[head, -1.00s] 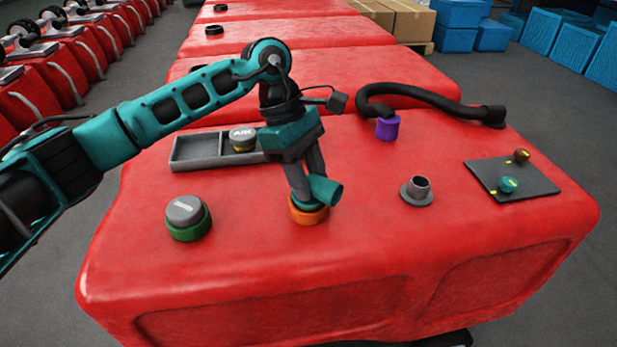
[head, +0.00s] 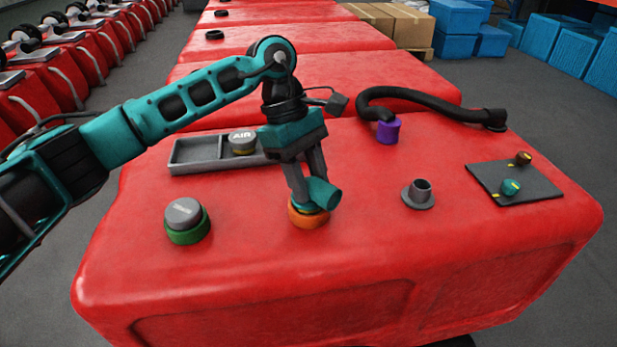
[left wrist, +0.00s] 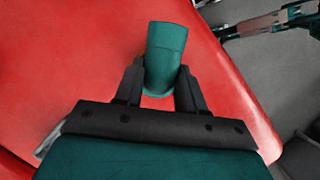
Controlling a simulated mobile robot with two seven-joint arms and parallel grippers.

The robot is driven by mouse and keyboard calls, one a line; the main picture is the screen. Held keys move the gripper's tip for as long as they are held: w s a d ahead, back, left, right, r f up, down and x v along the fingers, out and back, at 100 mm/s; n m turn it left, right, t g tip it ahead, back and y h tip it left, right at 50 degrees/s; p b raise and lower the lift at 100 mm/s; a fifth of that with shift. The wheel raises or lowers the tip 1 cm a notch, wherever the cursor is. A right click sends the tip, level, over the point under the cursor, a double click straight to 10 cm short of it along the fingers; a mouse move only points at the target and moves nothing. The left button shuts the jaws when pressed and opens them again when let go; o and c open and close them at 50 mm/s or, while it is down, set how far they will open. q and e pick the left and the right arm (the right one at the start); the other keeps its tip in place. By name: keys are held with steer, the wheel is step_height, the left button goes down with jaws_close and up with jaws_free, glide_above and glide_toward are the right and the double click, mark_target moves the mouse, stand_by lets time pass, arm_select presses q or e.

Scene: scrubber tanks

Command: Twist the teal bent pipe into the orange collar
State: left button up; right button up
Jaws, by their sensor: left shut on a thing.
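The teal bent pipe (head: 325,194) stands at the orange collar (head: 308,217) on the red tank top, its open end pointing to the right and towards me. My left gripper (head: 309,192) is above the collar, shut on the pipe. The pipe also shows between the fingers in the left wrist view (left wrist: 165,58). The pipe's lower end is hidden, so I cannot tell how deep it sits in the collar. My right gripper is not in view.
A green collar with a grey cap (head: 186,221) is to the left. A grey tray (head: 195,154) holds an AIR cap (head: 242,141). A grey flanged stub (head: 419,194), a black hose (head: 430,98) with a purple collar (head: 388,132), and a dark plate (head: 535,190) with two small valves are to the right.

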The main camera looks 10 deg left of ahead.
arm_select(q)
steer(key=shift+f+m+b, duration=0.1)
steer(key=shift+m+b, duration=0.2)
steer(key=shift+m, duration=0.2)
steer(key=shift+m, duration=0.3)
steer(key=shift+f+b, duration=0.35)
steer(key=shift+b, duration=0.15)
steer(key=o, duration=1.3)
steer(key=shift+c, duration=0.2)
steer(key=shift+o, duration=0.3)
steer(key=o, duration=0.5)
